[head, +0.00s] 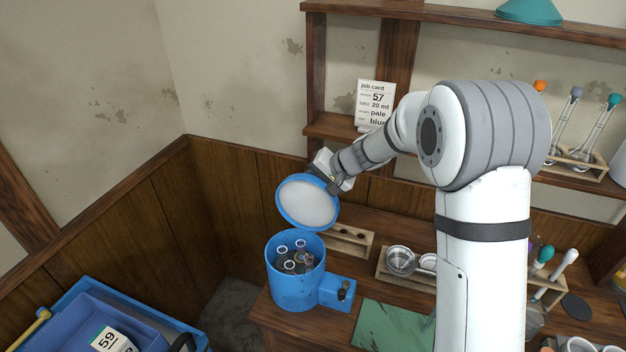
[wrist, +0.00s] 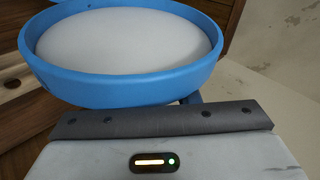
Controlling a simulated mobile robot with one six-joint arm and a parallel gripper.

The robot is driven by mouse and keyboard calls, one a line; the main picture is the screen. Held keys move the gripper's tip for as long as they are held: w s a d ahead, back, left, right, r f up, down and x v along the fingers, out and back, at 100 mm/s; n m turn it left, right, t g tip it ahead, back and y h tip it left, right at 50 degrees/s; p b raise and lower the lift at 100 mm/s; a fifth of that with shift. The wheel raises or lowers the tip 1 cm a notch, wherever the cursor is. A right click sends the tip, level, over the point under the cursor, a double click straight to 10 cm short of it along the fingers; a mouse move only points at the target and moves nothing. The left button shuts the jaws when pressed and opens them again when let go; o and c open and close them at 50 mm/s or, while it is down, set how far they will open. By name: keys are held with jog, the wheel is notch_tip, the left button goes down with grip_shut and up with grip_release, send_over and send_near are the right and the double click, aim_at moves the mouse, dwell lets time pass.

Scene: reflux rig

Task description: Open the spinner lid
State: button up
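The spinner (head: 291,291) is a blue round tub on the bench, with several tubes standing inside and a blue box with a dark knob on its right side. Its lid (head: 307,203) is up and tilted above the tub, its pale inner face towards the head camera. The lid's blue rim and white inside fill the top of the wrist view (wrist: 125,88). My gripper (head: 328,175) is at the lid's upper right edge, very close to or touching it. The fingertips are hidden, so I cannot tell whether they grip the lid.
A wooden rack (head: 350,240) stands right behind the spinner, and another rack with metal cups (head: 400,262) is to its right. A green mat (head: 388,325) lies in front. A blue crate (head: 70,302) is at lower left. A job card (head: 374,103) stands on the shelf behind my arm.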

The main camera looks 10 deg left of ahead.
jog(key=shift+o, duration=1.4)
jog(key=shift+r, duration=0.1)
jog(key=v, duration=0.7)
jog(key=shift+d+r, duration=0.25)
jog(key=shift+d, duration=0.05)
